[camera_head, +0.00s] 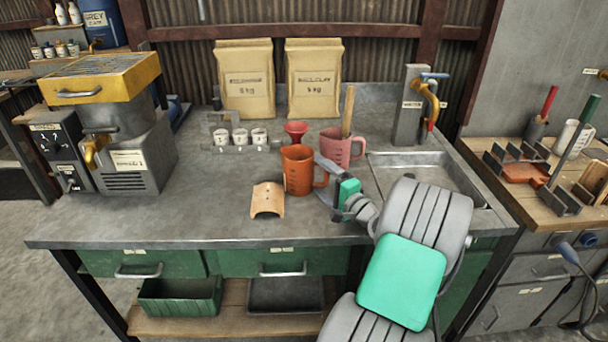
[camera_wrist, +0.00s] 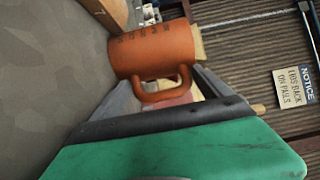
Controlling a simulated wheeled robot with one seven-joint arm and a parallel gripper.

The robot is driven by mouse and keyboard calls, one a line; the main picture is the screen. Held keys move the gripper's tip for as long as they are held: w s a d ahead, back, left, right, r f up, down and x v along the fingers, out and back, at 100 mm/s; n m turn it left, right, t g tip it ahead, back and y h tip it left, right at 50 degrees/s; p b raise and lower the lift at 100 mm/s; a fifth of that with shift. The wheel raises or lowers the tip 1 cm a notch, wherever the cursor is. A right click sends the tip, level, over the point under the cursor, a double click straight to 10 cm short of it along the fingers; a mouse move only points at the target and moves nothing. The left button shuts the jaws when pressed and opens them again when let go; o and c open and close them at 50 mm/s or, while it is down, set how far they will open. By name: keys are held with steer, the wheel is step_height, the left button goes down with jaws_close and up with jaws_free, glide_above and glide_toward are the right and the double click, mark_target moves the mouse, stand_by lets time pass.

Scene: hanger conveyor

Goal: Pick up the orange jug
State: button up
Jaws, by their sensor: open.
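The orange jug (camera_head: 298,171) stands upright on the grey bench, its handle toward the right. In the wrist view the jug (camera_wrist: 152,50) lies just past my fingertips, with its handle between the two fingers. My gripper (camera_head: 325,178) is open at the jug's right side, close to the handle; its fingers also show in the wrist view (camera_wrist: 160,92). I cannot tell whether the fingers touch the handle. A pink jug (camera_head: 336,147) with a wooden stick in it stands just behind and to the right.
A curved tan tile (camera_head: 267,200) lies in front of the jug, and a red funnel (camera_head: 296,131) stands behind it. A rack of small white cups (camera_head: 240,138) is behind left. A sink (camera_head: 425,175) is at right. The bench's front left is clear.

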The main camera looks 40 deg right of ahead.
steer(key=shift+c, duration=0.2)
steer(key=c, duration=1.7)
steer(key=shift+r, duration=0.1)
